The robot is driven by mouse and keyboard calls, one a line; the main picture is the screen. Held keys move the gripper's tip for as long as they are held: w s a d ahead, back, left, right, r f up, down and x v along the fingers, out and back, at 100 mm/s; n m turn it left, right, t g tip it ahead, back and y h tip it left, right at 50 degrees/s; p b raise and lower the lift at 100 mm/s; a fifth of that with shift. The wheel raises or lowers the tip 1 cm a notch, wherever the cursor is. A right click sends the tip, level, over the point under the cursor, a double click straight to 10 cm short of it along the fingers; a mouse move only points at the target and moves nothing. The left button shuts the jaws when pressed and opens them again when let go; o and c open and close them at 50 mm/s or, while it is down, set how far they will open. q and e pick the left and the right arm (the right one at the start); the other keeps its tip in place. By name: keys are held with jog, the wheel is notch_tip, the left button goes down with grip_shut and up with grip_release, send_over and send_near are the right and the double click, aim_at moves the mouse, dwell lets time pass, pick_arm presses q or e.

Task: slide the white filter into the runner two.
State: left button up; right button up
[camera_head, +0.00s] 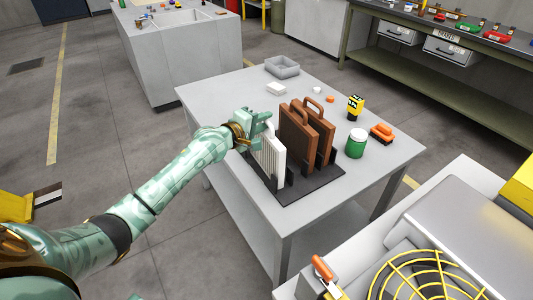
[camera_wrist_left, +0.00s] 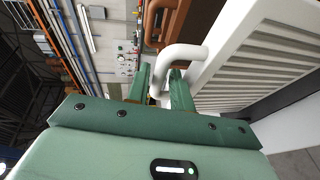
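The white filter (camera_head: 270,160) is a ribbed panel with a curved handle, standing upright at the left end of a dark rack (camera_head: 312,190) on the grey table. It also shows large at the right in the left wrist view (camera_wrist_left: 262,62). My left gripper (camera_head: 262,122) is at the top of the filter. In the left wrist view its fingers (camera_wrist_left: 160,88) lie on both sides of the white handle (camera_wrist_left: 180,54) and look closed on it. Two brown filters (camera_head: 298,130) with handles stand beside it in the rack. No label marks runner two. My right gripper is out of view.
On the table (camera_head: 215,95) are a grey bin (camera_head: 282,68), a white block (camera_head: 276,89), a green jar (camera_head: 356,143), a yellow-black item (camera_head: 355,107) and an orange brush (camera_head: 381,133). A machine with a yellow fan guard (camera_head: 425,275) stands at the front right.

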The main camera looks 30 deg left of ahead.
pick_arm(q)
jog(key=shift+w+d+f, duration=0.1)
jog(key=shift+w+f, duration=0.05)
jog(key=shift+w, duration=0.4)
jog(key=shift+s, duration=0.15)
jog(key=shift+c, duration=0.6)
grip_shut()
